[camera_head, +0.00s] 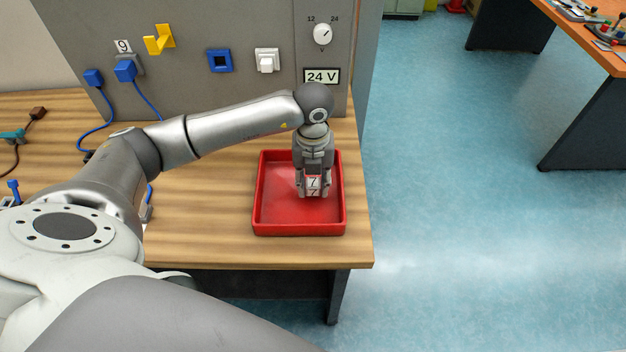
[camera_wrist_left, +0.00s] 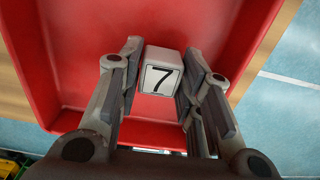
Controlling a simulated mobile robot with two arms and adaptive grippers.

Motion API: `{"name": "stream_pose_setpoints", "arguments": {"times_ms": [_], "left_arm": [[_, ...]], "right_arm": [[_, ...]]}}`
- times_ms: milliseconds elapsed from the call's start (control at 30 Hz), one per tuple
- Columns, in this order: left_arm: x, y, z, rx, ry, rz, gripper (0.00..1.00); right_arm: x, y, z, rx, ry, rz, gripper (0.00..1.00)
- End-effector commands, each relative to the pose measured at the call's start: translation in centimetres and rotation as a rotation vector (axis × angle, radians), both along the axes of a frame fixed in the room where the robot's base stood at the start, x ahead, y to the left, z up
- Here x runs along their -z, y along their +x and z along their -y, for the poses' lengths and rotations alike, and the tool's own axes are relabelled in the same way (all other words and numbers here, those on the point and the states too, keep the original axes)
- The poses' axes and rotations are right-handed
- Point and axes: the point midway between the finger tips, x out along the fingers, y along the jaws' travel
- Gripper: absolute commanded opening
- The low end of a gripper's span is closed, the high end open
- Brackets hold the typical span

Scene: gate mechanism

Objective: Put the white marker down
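The white marker (camera_head: 313,187) is a small block with a black 7 on its faces. It is inside the red tray (camera_head: 259,192), low and near the tray floor. My left gripper (camera_head: 314,193) points down into the tray with one finger on each side of the marker. In the left wrist view, the marker (camera_wrist_left: 161,78) is between the finger pads (camera_wrist_left: 163,80), with narrow gaps beside it, so the fingers look open around it. Whether its underside rests on the tray floor is hard to see. My right gripper is not in view.
The tray stands near the right end of the wooden table (camera_head: 210,250). Behind it is a grey panel (camera_head: 200,25) with a knob (camera_head: 322,34), a 24 V display (camera_head: 321,76), a yellow handle (camera_head: 159,40) and blue plugs (camera_head: 125,71) with cables. Open floor lies to the right.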

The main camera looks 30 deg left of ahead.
Motion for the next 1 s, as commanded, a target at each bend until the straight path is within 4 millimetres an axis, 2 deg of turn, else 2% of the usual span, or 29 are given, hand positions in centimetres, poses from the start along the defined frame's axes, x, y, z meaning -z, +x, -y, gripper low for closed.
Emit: {"name": "stream_pose_setpoints", "arguments": {"times_ms": [33,100,367,533,667,1000], "left_arm": [[0.0,0.0,0.0,-0.001,0.0,0.0,0.44],[0.0,0.0,0.0,-0.001,0.0,0.0,0.51],[-0.1,0.0,0.0,-0.001,0.0,0.0,0.51],[-0.9,0.1,0.0,-0.001,0.0,0.002,0.51],[-3.0,0.1,0.0,0.0,0.0,0.004,0.51],[-10.1,0.1,0.0,0.0,0.0,0.004,0.51]], "right_arm": [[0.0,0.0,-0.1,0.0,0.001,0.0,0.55],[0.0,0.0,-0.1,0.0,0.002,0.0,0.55],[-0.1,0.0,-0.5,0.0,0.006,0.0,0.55],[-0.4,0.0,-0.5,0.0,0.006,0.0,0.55],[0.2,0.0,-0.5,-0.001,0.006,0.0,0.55],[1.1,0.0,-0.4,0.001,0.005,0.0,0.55]]}}
